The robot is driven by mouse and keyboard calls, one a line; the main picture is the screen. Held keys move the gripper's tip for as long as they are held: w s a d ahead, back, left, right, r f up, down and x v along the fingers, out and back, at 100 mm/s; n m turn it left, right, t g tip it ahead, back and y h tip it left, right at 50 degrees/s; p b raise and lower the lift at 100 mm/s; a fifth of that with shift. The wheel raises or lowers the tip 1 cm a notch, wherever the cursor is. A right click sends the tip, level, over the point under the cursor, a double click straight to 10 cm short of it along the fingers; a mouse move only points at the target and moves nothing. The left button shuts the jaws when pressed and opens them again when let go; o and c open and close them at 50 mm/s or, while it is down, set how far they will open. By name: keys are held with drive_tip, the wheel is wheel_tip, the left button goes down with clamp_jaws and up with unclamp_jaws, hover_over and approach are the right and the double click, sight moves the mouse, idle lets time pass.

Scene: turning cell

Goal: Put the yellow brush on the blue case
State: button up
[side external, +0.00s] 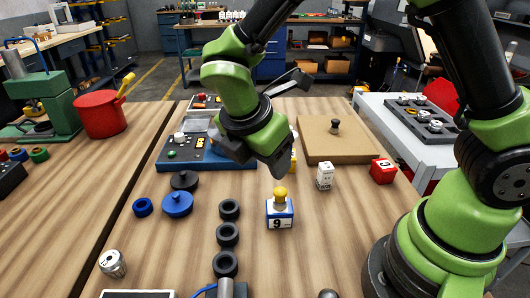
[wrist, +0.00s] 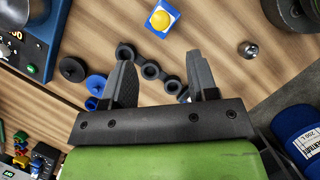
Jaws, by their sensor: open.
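The blue case (side external: 279,217), a small blue and white box marked 9, stands on the wooden table. The yellow brush (side external: 280,194), with a rounded yellow top and paler lower part, stands upright on it. In the wrist view the yellow brush (wrist: 161,18) shows from above, inside the outline of the blue case (wrist: 172,30), near the top edge. My gripper (wrist: 160,52) is open, with nothing between its fingers. In the side view my gripper (side external: 279,168) is above the brush and apart from it; its fingers are hard to make out there.
Black rings (side external: 228,233) stand in a row left of the case. Blue and black knobbed discs (side external: 177,204) lie further left. A white box (side external: 325,176) and a red box (side external: 383,170) stand to the right. A board (side external: 345,150) and a blue control unit (side external: 185,152) lie behind.

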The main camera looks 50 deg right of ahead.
drive_tip(key=s+d+r+m+t+y, duration=0.2)
drive_tip(key=s+r+m, duration=0.4)
drive_tip(key=m, duration=0.5)
drive_tip(key=s+d+r+m+t+y, duration=0.2)
drive_tip(key=s+r+m+t+y, duration=0.2)
drive_tip(key=s+r+m, duration=0.3)
drive_tip(key=r+m+t, duration=0.1)
drive_tip(key=m, duration=0.3)
drive_tip(key=shift+d+r+y, duration=0.3)
drive_tip(key=shift+d, duration=0.1)
